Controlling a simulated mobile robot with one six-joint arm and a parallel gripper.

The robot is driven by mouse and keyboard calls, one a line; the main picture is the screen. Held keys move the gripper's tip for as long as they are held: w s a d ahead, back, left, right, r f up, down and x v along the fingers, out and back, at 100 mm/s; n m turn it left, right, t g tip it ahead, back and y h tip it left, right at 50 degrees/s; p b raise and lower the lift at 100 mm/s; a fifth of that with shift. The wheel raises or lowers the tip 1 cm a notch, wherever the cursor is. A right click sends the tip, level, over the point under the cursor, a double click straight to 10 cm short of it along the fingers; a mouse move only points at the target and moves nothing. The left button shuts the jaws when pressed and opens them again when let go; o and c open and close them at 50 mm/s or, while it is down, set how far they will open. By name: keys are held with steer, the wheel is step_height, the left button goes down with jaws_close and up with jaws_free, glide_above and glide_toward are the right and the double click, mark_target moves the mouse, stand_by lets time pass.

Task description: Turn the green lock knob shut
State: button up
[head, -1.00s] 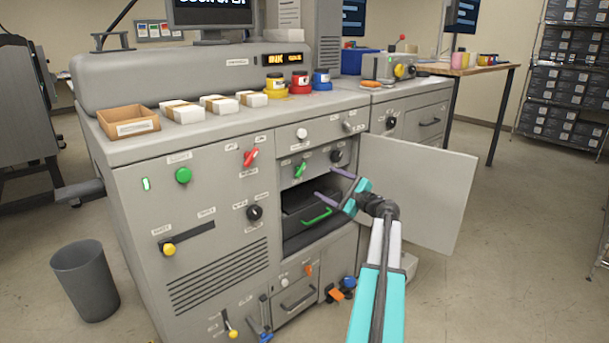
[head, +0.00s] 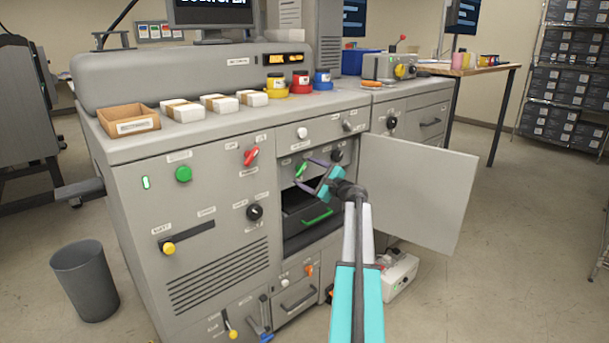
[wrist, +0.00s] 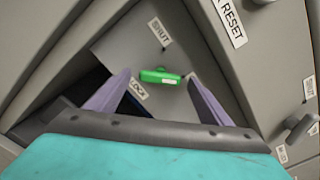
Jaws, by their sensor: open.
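The green lock knob (head: 300,169) is on the grey panel above the open bay of the machine. In the wrist view the knob (wrist: 160,76) shows as a green bar lying nearly level across the picture. A SHUT label (wrist: 160,32) is above it and a LOCK label (wrist: 138,90) is below left. My gripper (head: 303,173) is at the knob with its purple fingers spread. In the wrist view my gripper (wrist: 158,75) has one fingertip on each side of the bar, with gaps showing. I cannot tell the depth between fingertips and knob.
The open door (head: 415,195) stands out to the right of my arm. A black knob (head: 336,156) is just right of the green one. The open bay below holds a green handle (head: 318,216). A red switch (head: 251,157) is to the left.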

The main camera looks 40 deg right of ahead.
steer(key=shift+w, duration=0.4)
